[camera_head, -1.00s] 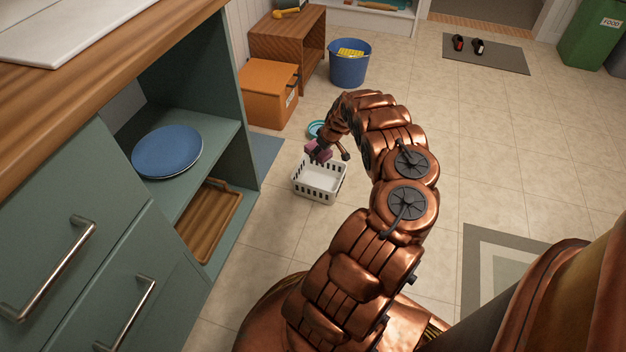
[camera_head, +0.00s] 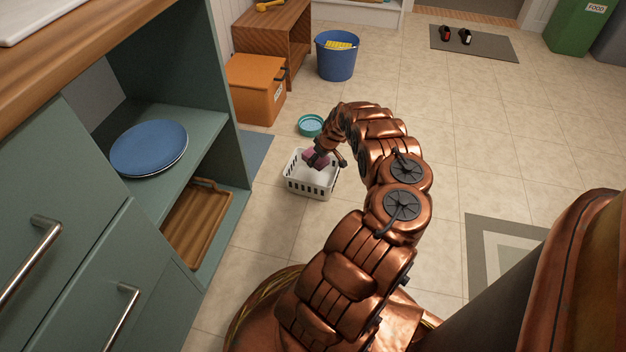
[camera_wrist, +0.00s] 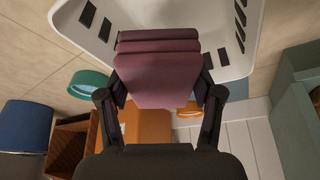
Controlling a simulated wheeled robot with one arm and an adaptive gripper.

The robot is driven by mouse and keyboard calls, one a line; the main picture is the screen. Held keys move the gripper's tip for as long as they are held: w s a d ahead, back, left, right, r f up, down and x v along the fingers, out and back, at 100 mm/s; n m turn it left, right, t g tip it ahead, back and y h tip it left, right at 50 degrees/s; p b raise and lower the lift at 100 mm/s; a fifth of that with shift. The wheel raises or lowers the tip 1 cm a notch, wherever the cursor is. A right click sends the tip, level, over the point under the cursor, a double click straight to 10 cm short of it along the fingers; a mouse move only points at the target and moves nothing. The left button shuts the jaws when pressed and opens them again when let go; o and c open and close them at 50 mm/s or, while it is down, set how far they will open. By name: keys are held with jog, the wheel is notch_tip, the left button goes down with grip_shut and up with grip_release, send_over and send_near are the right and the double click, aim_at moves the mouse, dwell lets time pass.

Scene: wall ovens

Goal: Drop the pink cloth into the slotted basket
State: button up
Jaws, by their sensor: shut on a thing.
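The pink cloth (camera_head: 316,158) is a small folded, dusky pink pad. My gripper (camera_head: 320,160) is shut on it, at the white slotted basket (camera_head: 312,188) on the tiled floor. In the wrist view the cloth (camera_wrist: 157,78) sits between the two dark fingers of my gripper (camera_wrist: 158,98), and the basket's white wall with dark slots (camera_wrist: 128,22) lies beyond it. In the head view the cloth overlaps the basket's opening near its back rim. I cannot tell whether it is above or inside the rim. My arm hides part of the area to the right.
A teal bowl (camera_head: 311,124) stands behind the basket. An orange box (camera_head: 254,90), a wooden shelf unit (camera_head: 272,35) and a blue bucket (camera_head: 336,62) stand farther back. An open green cabinet (camera_head: 215,148) is at left. Tiled floor is free at right.

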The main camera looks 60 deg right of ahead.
jog(key=shift+f+b, duration=0.65)
jog(key=shift+f, duration=0.3)
jog(key=o, duration=1.6)
jog(key=shift+v, duration=6)
jog(key=shift+a, duration=0.1)
